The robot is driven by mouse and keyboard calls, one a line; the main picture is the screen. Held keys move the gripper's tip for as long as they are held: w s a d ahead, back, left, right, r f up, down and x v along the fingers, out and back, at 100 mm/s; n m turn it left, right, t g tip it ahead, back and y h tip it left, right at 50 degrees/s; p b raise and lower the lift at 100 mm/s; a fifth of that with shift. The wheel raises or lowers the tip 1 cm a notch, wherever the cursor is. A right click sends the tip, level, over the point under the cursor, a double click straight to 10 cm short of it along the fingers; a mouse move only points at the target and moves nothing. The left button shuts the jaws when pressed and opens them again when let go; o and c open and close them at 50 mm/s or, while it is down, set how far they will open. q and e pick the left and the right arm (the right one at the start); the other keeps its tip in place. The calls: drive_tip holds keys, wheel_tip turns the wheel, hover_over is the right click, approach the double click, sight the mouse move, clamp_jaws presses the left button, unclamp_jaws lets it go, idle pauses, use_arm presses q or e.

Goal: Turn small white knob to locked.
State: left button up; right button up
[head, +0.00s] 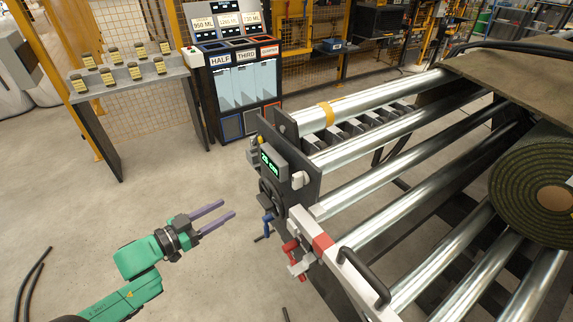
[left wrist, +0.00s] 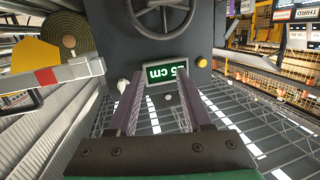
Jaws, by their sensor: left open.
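The small white knob (head: 300,179) sits on the dark end panel of the roller machine, just beside the green display (head: 270,162), which reads what looks like "25 cm". The fingers also show in the left wrist view (left wrist: 159,80). My right gripper is not in view.
A black handwheel (head: 271,195), a blue handle (head: 267,226) and a red clamp (head: 291,250) stick out below the display. A yellow button (left wrist: 202,62) is on the panel. A turf roll (head: 530,190) lies on the rollers.

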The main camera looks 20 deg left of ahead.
use_arm(q)
drive_tip(key=d+r+m+h, duration=0.2)
drive_tip(key=d+r+h, duration=0.1)
drive_tip(key=d+r, duration=0.25)
drive_tip(key=h, duration=0.1)
approach(293, 180)
drive_tip(key=x, duration=0.3)
drive_tip(key=shift+g, duration=0.4)
drive_tip(key=x, duration=0.6)
drive_tip(key=shift+w+a+r, duration=0.1)
drive_tip(key=shift+r, duration=0.25)
drive_tip(key=shift+w+d+f, duration=0.1)
drive_tip(key=shift+w+d, duration=0.1)
drive_tip(key=shift+d, duration=0.1)
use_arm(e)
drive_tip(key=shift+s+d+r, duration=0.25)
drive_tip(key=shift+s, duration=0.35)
use_arm(q)
clamp_jaws()
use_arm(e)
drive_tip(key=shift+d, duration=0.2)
